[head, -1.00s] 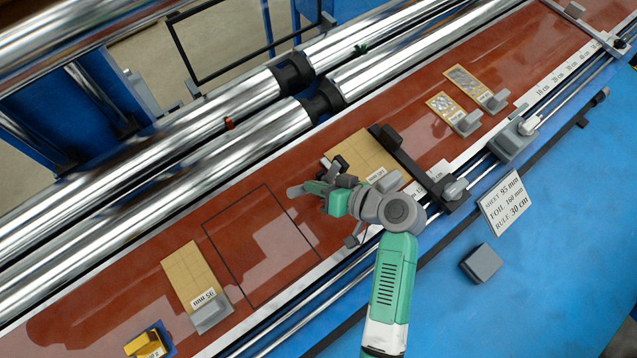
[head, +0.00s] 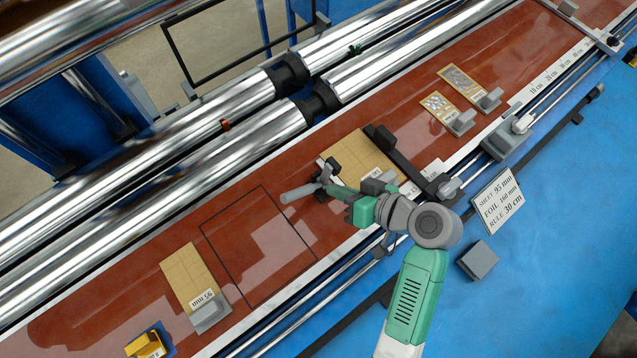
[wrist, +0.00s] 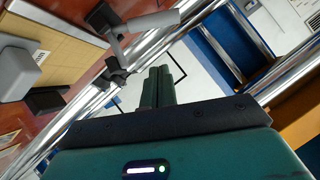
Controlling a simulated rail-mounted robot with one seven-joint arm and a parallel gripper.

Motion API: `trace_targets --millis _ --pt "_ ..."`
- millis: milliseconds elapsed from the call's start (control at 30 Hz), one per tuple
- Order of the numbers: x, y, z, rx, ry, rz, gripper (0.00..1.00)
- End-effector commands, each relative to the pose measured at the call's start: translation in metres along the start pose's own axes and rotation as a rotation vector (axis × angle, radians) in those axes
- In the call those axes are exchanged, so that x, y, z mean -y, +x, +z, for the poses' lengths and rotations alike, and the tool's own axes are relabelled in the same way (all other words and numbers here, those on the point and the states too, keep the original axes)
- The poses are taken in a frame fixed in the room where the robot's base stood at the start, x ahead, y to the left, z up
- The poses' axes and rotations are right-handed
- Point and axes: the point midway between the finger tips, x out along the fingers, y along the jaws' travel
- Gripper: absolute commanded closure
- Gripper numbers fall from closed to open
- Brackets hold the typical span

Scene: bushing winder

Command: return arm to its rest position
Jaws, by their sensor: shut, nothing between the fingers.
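My gripper (head: 334,188) is held above the red-brown table, near a grey cylindrical handle (head: 299,193) with a black bracket. Its two green fingers, seen in the wrist view (wrist: 160,75), are together with nothing between them. The handle (wrist: 152,20) and its black bracket also show there, to the upper left of the fingertips and apart from them in the picture. My arm bends from the front edge of the table back toward the left. What the handle is fixed to cannot be made out.
A tan sheet (head: 350,158) lies beside a black crossbar (head: 405,168) behind my gripper. An outlined rectangle (head: 262,193) and another tan sheet (head: 187,275) are to the left. Shiny rollers (head: 215,130) run along the back. A grey block (head: 477,261) sits on the blue surface.

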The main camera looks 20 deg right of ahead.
Motion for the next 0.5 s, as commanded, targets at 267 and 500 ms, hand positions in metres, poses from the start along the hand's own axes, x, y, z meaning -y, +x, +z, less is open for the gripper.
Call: trace_targets --millis 267,500 --pt "-0.001 -0.033 -0.001 -0.003 0.000 0.001 1.00" --pt "-0.001 -0.034 -0.002 -0.003 -0.001 0.001 1.00"
